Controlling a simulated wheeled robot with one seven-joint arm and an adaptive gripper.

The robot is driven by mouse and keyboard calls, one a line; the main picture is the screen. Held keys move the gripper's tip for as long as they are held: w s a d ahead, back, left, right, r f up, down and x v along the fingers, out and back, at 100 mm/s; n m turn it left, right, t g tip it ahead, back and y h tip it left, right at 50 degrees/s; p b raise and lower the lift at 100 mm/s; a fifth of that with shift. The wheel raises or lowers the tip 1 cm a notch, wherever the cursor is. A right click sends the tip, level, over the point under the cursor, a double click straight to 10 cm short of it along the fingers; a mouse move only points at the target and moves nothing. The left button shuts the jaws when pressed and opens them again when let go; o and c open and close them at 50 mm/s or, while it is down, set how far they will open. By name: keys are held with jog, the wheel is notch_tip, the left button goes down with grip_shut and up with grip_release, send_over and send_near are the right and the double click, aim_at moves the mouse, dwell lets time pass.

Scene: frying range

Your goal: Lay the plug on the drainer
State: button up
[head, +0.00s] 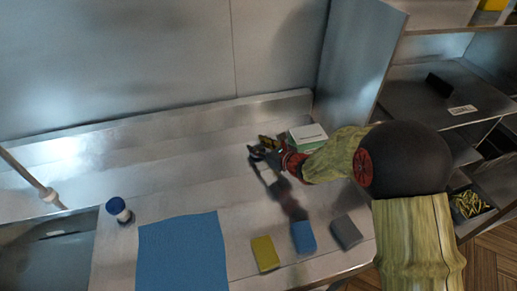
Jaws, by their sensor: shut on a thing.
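My gripper (258,152) is at the end of my arm, above the back part of the steel counter (190,185). It is shut on a small dark thing, which I take to be the plug; the fingers and my wrist hide most of it, so its shape is unclear. Its shadow falls on the counter below and to the right. No separate drainer rack shows; the bare steel left of my gripper adjoins a sink (50,255) at the lower left.
A blue mat (180,255) lies at the front. Yellow (265,253), blue (303,237) and grey (345,232) blocks lie right of it. A blue-capped jar (118,210) stands left. A green-and-white box (308,137) is beside my wrist. A tap (35,180) reaches over the sink.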

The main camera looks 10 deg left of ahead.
jog(key=shift+f, duration=0.3)
jog(key=shift+f, duration=0.15)
jog(key=o, duration=1.1)
jog(key=shift+r, duration=0.3)
jog(key=p+v, duration=0.2)
jog(key=v, duration=0.9)
jog(key=shift+s+d+p, duration=0.3)
jog(key=shift+s, duration=0.05)
jog(key=shift+r, duration=0.1)
